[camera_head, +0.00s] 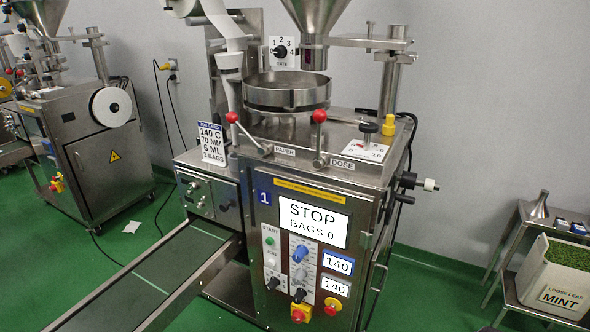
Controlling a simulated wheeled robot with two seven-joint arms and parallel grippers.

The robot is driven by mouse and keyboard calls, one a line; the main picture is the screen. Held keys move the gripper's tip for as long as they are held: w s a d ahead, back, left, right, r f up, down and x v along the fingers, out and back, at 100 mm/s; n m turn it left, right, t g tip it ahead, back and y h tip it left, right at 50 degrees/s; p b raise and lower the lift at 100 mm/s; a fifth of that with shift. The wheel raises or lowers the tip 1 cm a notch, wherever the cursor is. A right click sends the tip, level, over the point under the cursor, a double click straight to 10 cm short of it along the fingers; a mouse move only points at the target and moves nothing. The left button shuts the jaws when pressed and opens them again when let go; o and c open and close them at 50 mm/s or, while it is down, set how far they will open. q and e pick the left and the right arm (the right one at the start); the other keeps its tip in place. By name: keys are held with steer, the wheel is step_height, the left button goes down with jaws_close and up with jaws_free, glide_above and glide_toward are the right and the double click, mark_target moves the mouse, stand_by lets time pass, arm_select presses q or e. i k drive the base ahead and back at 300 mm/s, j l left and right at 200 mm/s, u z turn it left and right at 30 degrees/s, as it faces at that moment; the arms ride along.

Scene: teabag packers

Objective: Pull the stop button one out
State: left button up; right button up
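The teabag machine marked 1 (264,198) stands in the middle, its front panel facing me. I cannot read a stop label on either, nor tell whether the mushroom button is pressed in. The display (313,222) reads STOP, BAGS 0. Neither of my grippers is in view.
A conveyor (175,270) runs out to the lower left. A door handle (379,278) sticks out at the panel's right. A mint bin (552,282) stands on a right-hand table.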

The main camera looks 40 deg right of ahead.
mark_target(329, 310)
steer(key=z, duration=1.6)
